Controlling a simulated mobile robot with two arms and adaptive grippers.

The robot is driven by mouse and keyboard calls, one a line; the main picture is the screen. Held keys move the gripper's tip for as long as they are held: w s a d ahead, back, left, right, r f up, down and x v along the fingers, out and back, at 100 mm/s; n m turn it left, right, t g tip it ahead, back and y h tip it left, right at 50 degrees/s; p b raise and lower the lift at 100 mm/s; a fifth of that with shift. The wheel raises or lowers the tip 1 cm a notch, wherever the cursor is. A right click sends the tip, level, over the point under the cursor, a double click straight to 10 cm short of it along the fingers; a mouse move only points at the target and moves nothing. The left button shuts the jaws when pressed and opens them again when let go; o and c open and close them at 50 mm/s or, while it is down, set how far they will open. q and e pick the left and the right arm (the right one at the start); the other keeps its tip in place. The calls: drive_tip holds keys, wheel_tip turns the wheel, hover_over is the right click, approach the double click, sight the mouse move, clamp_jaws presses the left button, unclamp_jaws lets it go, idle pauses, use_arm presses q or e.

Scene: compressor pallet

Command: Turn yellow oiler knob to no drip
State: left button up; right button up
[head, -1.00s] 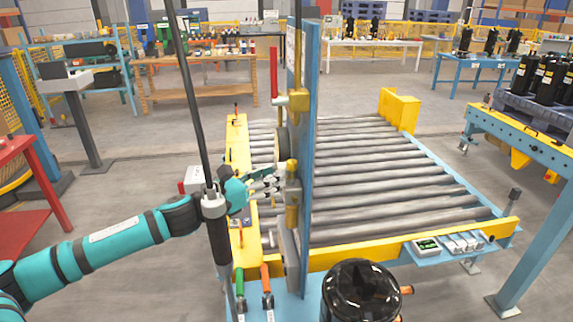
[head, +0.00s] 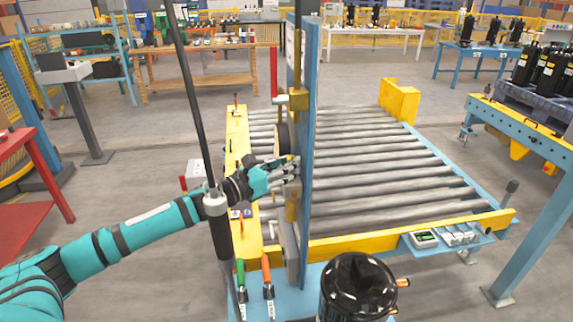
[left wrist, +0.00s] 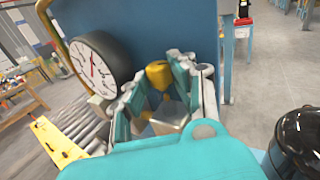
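The yellow oiler knob (left wrist: 158,73) shows between the fingers of my left gripper (left wrist: 163,82) in the left wrist view. A finger stands on each side of it, and I cannot tell whether they touch it. In the head view my left gripper (head: 284,168) reaches from the left to the blue post, at the oiler's height. The fingers mostly cover the knob there. The brass-coloured oiler body (head: 291,208) shows below the fingers. My right gripper is not in view.
The blue upright panel (head: 308,130) stands just right of the gripper. A round dial gauge (left wrist: 93,66) is close to the left finger. Green (head: 240,274) and orange (head: 267,272) handles stand below. A black cylinder (head: 358,285) stands front right. A roller conveyor (head: 390,180) lies beyond.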

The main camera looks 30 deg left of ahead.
use_arm(q)
clamp_jaws()
drive_tip(key=shift+a+m+h, duration=0.1)
drive_tip(key=shift+m+h, duration=0.2)
drive_tip(key=shift+w+m+g+h, duration=0.1)
drive_tip(key=shift+m+g+h, duration=0.2)
drive_tip(key=shift+h, duration=0.1)
drive_tip(key=shift+a+m+g+h, duration=0.15)
drive_tip(key=shift+m+g+h, duration=0.4)
drive_tip(key=shift+h, duration=0.25)
drive_tip(key=shift+w+a+f+m+g+h+b, duration=0.15)
drive_tip(key=shift+m+g+h+b, duration=0.25)
drive_tip(key=shift+m+g+h, duration=0.4)
drive_tip(key=m+g+h+b, duration=0.3)
drive_tip(key=b, duration=0.2)
drive_tip(key=shift+w+g+h, duration=0.15)
drive_tip(key=shift+g+h, duration=0.1)
drive_tip(key=shift+h, duration=0.05)
drive_tip(key=shift+m+g+h+b, duration=0.4)
drive_tip(key=shift+m+g+b, duration=0.15)
drive_tip(key=shift+g+b, duration=0.2)
